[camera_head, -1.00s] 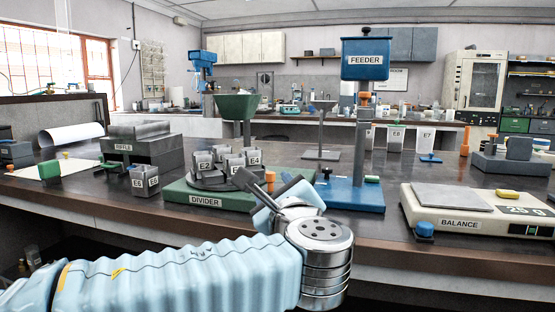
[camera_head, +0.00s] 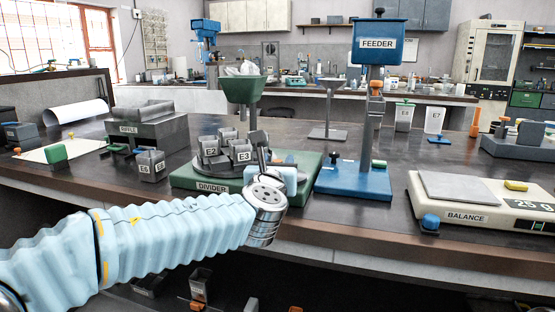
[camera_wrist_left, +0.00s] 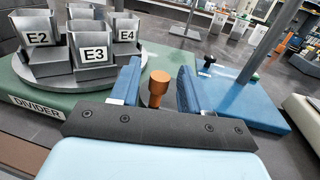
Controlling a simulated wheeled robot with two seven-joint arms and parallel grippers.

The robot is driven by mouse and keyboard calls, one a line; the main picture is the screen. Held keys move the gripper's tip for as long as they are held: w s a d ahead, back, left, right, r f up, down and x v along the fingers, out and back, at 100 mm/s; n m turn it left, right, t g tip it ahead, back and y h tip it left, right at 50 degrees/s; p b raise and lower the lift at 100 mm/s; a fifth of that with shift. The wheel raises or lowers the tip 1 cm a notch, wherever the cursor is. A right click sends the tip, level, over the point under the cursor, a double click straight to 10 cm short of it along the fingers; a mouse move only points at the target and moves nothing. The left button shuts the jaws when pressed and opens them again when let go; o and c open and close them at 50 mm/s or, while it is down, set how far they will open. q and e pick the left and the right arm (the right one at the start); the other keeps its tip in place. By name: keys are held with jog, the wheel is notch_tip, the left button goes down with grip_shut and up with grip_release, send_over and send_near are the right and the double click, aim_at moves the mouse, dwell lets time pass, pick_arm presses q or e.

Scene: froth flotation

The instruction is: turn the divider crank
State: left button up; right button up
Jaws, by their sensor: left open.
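The green divider (camera_head: 190,180) stands on the bench, with a grey turntable carrying several labelled cups such as E2 (camera_head: 209,151) and E3 (camera_head: 243,156). In the left wrist view the crank's orange-brown knob (camera_wrist_left: 158,88) stands upright between my two blue fingers, with gaps on both sides. The crank's lower part is hidden behind the gripper's dark bar. My left gripper (camera_head: 275,170) is open at the divider's front right corner and hides the knob in the head view. My right gripper is not in view.
The blue feeder (camera_head: 350,183) stands close on the right of the divider. The balance (camera_head: 465,205) is farther right. The riffle box (camera_head: 150,133) and cup E6 (camera_head: 151,166) are to the left. A green funnel (camera_head: 242,92) rises over the divider. Bare bench lies between feeder and balance.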

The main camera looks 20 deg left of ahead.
pick_arm(q)
jog(key=shift+w+a, duration=0.1)
jog(key=shift+w, duration=0.5)
